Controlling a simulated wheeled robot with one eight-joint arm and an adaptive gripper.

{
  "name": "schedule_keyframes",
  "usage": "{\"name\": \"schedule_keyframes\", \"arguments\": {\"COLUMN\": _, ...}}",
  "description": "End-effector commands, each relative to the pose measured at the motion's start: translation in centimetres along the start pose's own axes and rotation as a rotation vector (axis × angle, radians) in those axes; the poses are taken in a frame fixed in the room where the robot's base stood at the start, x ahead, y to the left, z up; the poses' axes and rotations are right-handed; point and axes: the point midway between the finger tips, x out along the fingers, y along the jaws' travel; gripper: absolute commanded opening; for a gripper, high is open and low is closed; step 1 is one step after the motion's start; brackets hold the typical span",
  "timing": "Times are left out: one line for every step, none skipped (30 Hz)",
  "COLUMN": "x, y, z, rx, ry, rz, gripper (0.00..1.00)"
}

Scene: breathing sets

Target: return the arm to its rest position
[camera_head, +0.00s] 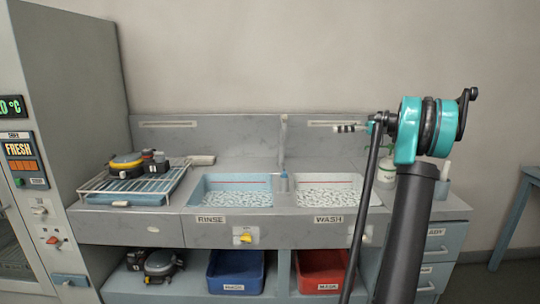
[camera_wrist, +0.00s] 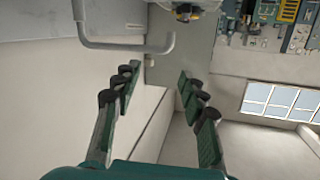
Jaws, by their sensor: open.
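My gripper (camera_wrist: 158,78) is open in the wrist view, with its two dark green, black-jointed fingers spread apart. Nothing is between the fingers. In the head view my arm rises at the right, with a dark upper link and a teal and black joint in front of the wall. I cannot make out the gripper's fingers there. The arm stands in front of the counter's right end and hides part of it.
The counter holds a rinse basin (camera_head: 238,197), a wash basin (camera_head: 330,200) and a wire rack (camera_head: 105,185) with a yellow-and-black breathing set (camera_head: 126,163). Blue (camera_head: 235,284) and red (camera_head: 322,283) bins sit below. A grey bar (camera_wrist: 125,47) is near the left finger.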

Motion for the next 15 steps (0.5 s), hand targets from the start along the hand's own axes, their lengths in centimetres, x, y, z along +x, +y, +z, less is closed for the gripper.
{"name": "schedule_keyframes", "arguments": {"x": 0.9, "y": -0.7, "z": 0.6, "rx": 0.026, "ry": -0.024, "rz": 0.004, "gripper": 0.42}}
{"name": "schedule_keyframes", "arguments": {"x": 1.4, "y": -1.0, "z": 1.0, "rx": 0.045, "ry": -0.040, "rz": 0.008, "gripper": 0.42}}
{"name": "schedule_keyframes", "arguments": {"x": 2.0, "y": -1.5, "z": 1.6, "rx": 0.072, "ry": -0.064, "rz": 0.014, "gripper": 0.42}}
{"name": "schedule_keyframes", "arguments": {"x": 2.4, "y": -2.0, "z": 2.1, "rx": 0.093, "ry": -0.083, "rz": 0.020, "gripper": 0.42}}
{"name": "schedule_keyframes", "arguments": {"x": 3.0, "y": -2.4, "z": 2.7, "rx": 0.115, "ry": -0.102, "rz": 0.027, "gripper": 0.42}}
{"name": "schedule_keyframes", "arguments": {"x": 3.7, "y": -3.1, "z": 3.5, "rx": 0.146, "ry": -0.130, "rz": 0.036, "gripper": 0.42}}
{"name": "schedule_keyframes", "arguments": {"x": 4.2, "y": -3.7, "z": 4.1, "rx": 0.171, "ry": -0.153, "rz": 0.045, "gripper": 0.42}}
{"name": "schedule_keyframes", "arguments": {"x": 4.8, "y": -4.3, "z": 4.9, "rx": 0.197, "ry": -0.178, "rz": 0.056, "gripper": 0.42}}
{"name": "schedule_keyframes", "arguments": {"x": 5.6, "y": -5.3, "z": 6.0, "rx": 0.236, "ry": -0.214, "rz": 0.071, "gripper": 0.42}}
{"name": "schedule_keyframes", "arguments": {"x": 6.2, "y": -6.1, "z": 7.0, "rx": 0.267, "ry": -0.244, "rz": 0.086, "gripper": 0.42}}
{"name": "schedule_keyframes", "arguments": {"x": 6.9, "y": -7.0, "z": 8.0, "rx": 0.299, "ry": -0.276, "rz": 0.104, "gripper": 0.42}}
{"name": "schedule_keyframes", "arguments": {"x": 7.7, "y": -8.4, "z": 9.6, "rx": 0.344, "ry": -0.322, "rz": 0.130, "gripper": 0.42}}
{"name": "schedule_keyframes", "arguments": {"x": 8.2, "y": -9.5, "z": 10.8, "rx": 0.379, "ry": -0.357, "rz": 0.154, "gripper": 0.42}}
{"name": "schedule_keyframes", "arguments": {"x": 8.7, "y": -10.6, "z": 12.1, "rx": 0.411, "ry": -0.391, "rz": 0.179, "gripper": 0.42}}
{"name": "schedule_keyframes", "arguments": {"x": 9.2, "y": -12.0, "z": 13.8, "rx": 0.453, "ry": -0.436, "rz": 0.215, "gripper": 0.42}}
